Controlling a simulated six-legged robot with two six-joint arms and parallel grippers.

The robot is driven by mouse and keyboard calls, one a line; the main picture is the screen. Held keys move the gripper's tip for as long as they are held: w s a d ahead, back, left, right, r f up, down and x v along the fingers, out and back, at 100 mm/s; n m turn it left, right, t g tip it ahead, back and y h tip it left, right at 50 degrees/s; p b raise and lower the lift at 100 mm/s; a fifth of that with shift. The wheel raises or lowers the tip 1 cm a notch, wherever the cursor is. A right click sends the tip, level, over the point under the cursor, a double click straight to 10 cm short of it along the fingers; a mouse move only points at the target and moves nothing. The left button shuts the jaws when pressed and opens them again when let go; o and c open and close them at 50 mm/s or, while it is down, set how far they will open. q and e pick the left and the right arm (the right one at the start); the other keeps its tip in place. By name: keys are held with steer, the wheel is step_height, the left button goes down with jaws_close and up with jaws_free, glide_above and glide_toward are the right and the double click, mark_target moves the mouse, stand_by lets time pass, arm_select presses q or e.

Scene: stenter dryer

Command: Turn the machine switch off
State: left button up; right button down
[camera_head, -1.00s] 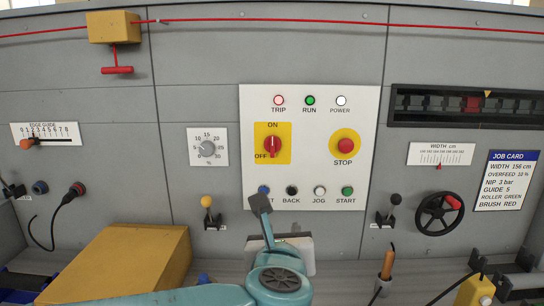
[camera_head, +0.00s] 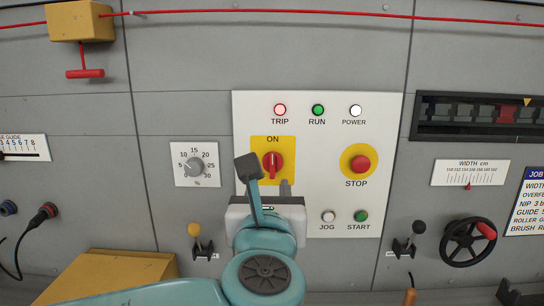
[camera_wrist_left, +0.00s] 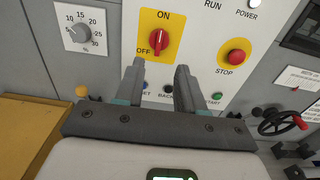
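The machine switch (camera_head: 272,163) is a red rotary knob on a yellow plate, with ON above it and OFF at its lower left. Its grip stands about upright, towards ON. It also shows in the left wrist view (camera_wrist_left: 159,39). My left gripper (camera_head: 267,180) is in front of the panel, just below the knob, and hides the OFF label in the head view. In the left wrist view the gripper's fingers (camera_wrist_left: 160,68) are apart with nothing between them, and the knob lies beyond their tips. My right gripper is not in view.
A red STOP button (camera_head: 360,164) sits right of the switch. TRIP, RUN and POWER lamps (camera_head: 318,110) are above; JOG and START buttons (camera_head: 361,216) are below. A percent dial (camera_head: 195,166) is at the left, a handwheel (camera_head: 468,240) at the lower right.

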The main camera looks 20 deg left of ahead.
arm_select(q)
steer(key=p, duration=0.3)
glide_toward(273, 155)
steer(key=x, duration=0.8)
steer(key=shift+a, duration=0.15)
steer(key=shift+w, duration=0.2)
steer(key=shift+s+r, duration=0.1)
steer(key=shift+s, duration=0.1)
steer(key=shift+w, duration=0.25)
steer(key=shift+c, duration=1.2)
jaws_close()
